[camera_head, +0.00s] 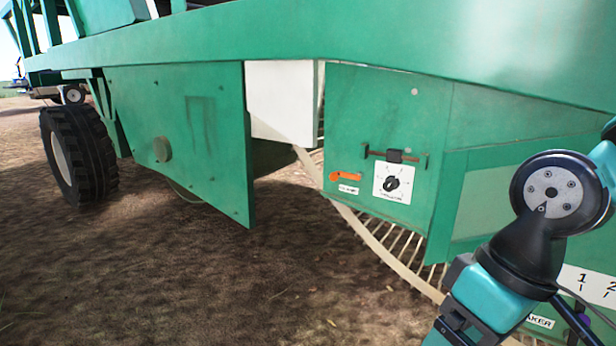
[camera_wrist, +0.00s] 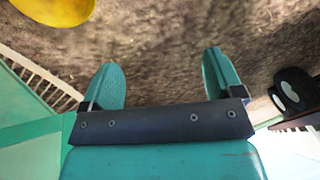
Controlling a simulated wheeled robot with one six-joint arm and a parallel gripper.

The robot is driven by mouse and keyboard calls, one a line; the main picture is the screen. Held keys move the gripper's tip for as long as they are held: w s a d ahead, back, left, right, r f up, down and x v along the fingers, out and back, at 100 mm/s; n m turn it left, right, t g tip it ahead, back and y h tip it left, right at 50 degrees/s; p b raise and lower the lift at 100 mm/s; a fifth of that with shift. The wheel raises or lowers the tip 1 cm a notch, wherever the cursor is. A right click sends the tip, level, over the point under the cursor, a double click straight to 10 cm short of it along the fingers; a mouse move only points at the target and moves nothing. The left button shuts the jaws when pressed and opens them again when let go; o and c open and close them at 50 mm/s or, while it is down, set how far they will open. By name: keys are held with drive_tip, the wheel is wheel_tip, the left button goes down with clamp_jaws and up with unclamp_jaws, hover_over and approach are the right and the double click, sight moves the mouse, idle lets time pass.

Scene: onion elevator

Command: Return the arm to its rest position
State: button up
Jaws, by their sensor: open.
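My arm stands at the right of the head view, bent at a dark round joint, in front of the green machine (camera_head: 380,105). My gripper shows in the wrist view (camera_wrist: 160,80). Its two teal fingers are spread wide apart with only brown soil behind them. Nothing is between the fingers. The gripper's fingertips are not visible in the head view; the arm runs out at the bottom edge.
The green panel carries a black dial on a white plate (camera_head: 392,183) and an orange handle (camera_head: 345,177). A curved slatted rim (camera_head: 375,240) runs below it. A large black tyre (camera_head: 80,155) stands at the left. Open soil (camera_head: 170,270) lies in front. A yellow object (camera_wrist: 55,10) shows in the wrist view.

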drive_tip(key=s+a+r+p, duration=0.1)
drive_tip(key=s+r, duration=0.2)
drive_tip(key=s, duration=0.1)
wheel_tip(320, 180, up, 37)
drive_tip(key=p, duration=3.7)
drive_tip(key=shift+n+y, duration=0.3)
drive_tip(key=shift+y, duration=0.1)
drive_tip(key=shift+a, duration=0.1)
drive_tip(key=shift+c, duration=0.2)
